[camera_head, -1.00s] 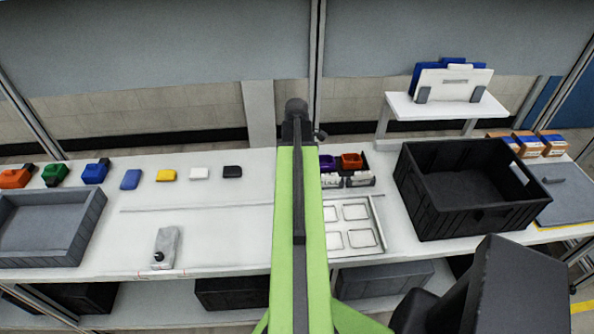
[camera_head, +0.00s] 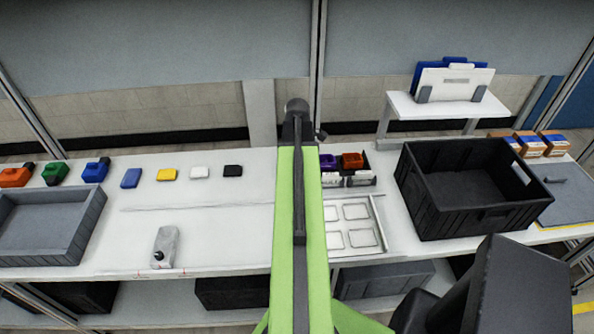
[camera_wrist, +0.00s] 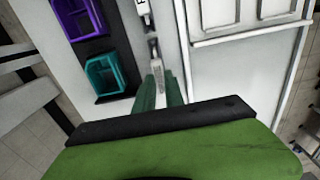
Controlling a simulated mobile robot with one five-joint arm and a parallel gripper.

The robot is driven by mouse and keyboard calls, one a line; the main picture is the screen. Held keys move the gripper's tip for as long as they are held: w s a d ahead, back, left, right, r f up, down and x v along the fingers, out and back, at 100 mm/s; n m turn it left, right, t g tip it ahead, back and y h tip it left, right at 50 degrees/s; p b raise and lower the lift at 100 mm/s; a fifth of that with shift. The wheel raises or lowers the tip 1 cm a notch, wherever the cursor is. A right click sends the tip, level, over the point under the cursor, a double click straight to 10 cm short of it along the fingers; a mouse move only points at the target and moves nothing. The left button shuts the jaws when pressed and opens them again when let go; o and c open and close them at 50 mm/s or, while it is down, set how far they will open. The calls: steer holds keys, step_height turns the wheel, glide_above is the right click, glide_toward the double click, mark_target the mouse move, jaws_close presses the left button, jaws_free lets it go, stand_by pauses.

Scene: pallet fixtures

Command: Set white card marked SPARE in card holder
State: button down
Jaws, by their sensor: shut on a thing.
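In the wrist view my gripper (camera_wrist: 161,88) has its two dark green fingers close together, shut on a narrow white card (camera_wrist: 158,72). The card has small dark print that I cannot read. Just beyond it, in line with it, another white card (camera_wrist: 143,10) with dark lettering shows at the top edge. In the head view white cards (camera_head: 333,181) stand at the front of a dark rack right of my arm. My gripper is hidden there behind the arm. I cannot tell which part is the card holder.
Purple (camera_wrist: 76,17) and teal (camera_wrist: 104,75) bins stand left of the fingers. A white tray with square recesses (camera_wrist: 192,60) lies to their right. A black crate (camera_head: 430,215) stands further right on the table. Small coloured blocks lie along the left back.

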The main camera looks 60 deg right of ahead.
steer(key=shift+f+b, duration=0.45)
steer(key=shift+f, duration=0.05)
stand_by(0.4)
steer(key=c, duration=1.3)
jaws_free()
steer(key=shift+c, duration=0.2)
step_height(320, 180, up, 17)
steer(key=p, duration=1.7)
steer(key=shift+r, duration=0.2)
